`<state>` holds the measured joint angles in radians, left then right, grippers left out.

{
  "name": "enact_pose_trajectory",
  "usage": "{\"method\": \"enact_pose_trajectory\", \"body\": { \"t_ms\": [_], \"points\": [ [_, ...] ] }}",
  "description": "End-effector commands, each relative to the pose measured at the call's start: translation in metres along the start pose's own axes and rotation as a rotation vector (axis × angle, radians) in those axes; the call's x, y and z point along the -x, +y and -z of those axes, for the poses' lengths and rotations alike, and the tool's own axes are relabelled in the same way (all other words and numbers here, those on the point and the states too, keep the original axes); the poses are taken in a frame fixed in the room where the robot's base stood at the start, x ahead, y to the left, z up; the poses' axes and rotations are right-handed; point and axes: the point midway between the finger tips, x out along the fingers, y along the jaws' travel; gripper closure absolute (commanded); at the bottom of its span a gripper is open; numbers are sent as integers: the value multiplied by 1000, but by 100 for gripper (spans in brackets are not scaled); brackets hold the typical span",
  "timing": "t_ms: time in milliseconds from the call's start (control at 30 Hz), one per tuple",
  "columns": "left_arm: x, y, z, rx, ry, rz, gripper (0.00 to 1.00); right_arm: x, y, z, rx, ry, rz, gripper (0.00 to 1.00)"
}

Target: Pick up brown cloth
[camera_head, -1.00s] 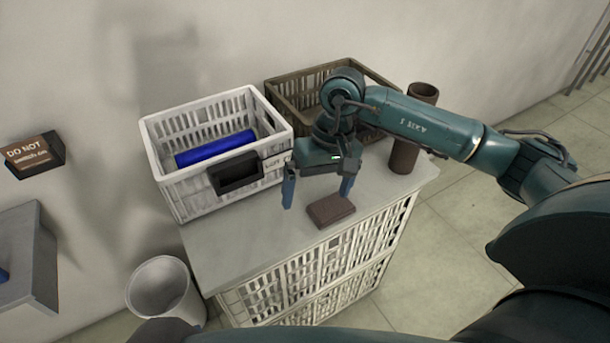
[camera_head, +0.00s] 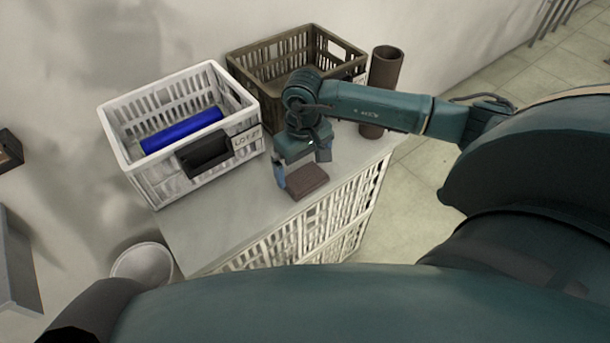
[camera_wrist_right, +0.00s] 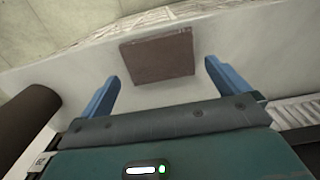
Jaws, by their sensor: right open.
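The brown cloth (camera_head: 306,181) is a folded, flat rectangular pad lying on the grey counter top near its front edge. In the right wrist view the cloth (camera_wrist_right: 158,55) lies ahead of the fingertips, roughly between their lines. My right gripper (camera_head: 302,168) is open and empty, just behind the cloth in the head view; its two blue fingers (camera_wrist_right: 160,80) are spread apart in the wrist view. I cannot tell whether a finger touches the cloth. My left gripper is not in view.
A white crate (camera_head: 140,179) with a blue roll (camera_head: 182,130) stands left on the counter (camera_head: 215,225). A brown crate (camera_head: 275,48) and a brown cylinder (camera_head: 385,75) stand behind my right arm. A white bin (camera_head: 142,262) is on the floor at left.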

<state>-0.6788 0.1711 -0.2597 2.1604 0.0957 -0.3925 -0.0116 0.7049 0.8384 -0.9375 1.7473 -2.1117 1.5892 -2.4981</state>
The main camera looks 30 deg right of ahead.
Motion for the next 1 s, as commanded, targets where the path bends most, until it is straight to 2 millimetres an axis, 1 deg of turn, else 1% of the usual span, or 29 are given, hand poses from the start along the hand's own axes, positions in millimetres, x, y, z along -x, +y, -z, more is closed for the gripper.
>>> {"method": "enact_pose_trajectory", "body": {
  "t_ms": [33, 100, 200, 467, 833, 1000],
  "points": [
    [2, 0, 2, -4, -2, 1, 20, -7, 0, -3, -1, -6, 2, 0],
    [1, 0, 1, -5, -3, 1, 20, -17, 0, -1, -1, -3, 2, 0],
    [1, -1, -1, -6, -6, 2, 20, -25, 0, -1, -1, -2, 1, 0],
    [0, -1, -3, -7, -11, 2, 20, -26, 0, -1, 0, 1, 1, 1],
    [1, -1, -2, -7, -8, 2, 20, -26, 0, -1, -1, 0, 1, 31],
    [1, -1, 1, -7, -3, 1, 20, -26, 0, -1, -1, 1, 1, 32]
  ]
}}
